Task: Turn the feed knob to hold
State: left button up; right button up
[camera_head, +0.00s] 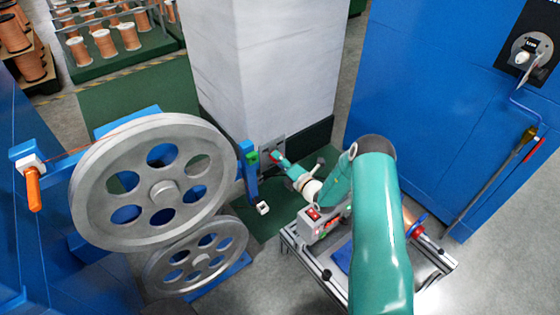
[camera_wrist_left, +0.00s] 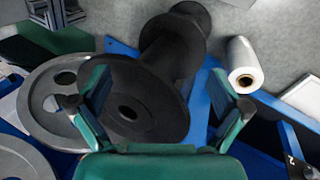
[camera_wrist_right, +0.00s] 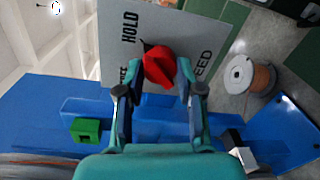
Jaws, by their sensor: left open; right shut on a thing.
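The red feed knob (camera_wrist_right: 158,66) sits on a grey plate (camera_wrist_right: 178,22) marked HOLD and FEED, with a third label partly hidden. My right gripper (camera_wrist_right: 160,92) is shut on the knob, one finger on each side. I cannot tell for sure which label the knob points at. In the head view my right gripper (camera_head: 283,165) reaches the small plate (camera_head: 266,144) by the pale column, and covers most of the knob. My left gripper (camera_wrist_left: 158,103) is open and empty above a black spool (camera_wrist_left: 160,85); it is not in the head view.
Two grey pulley wheels (camera_head: 120,180) stand left of the plate. A blue post (camera_head: 247,175) with a green block (camera_head: 253,157) and a white block (camera_head: 263,208) is beside my right gripper. A cart (camera_head: 435,262) is below my right arm. A blue cabinet (camera_head: 420,100) stands at right.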

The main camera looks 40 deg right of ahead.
jog(key=shift+s+d, duration=0.1)
jog(key=shift+d, duration=0.1)
jog(key=o, duration=1.2)
jog(key=shift+a, duration=0.1)
jog(key=shift+c, duration=0.2)
jog(key=s+a, duration=0.1)
jog(key=s, duration=1)
jog(key=shift+s+a+r, duration=0.2)
jog(key=shift+s+r, duration=0.1)
jog(key=shift+s, duration=0.1)
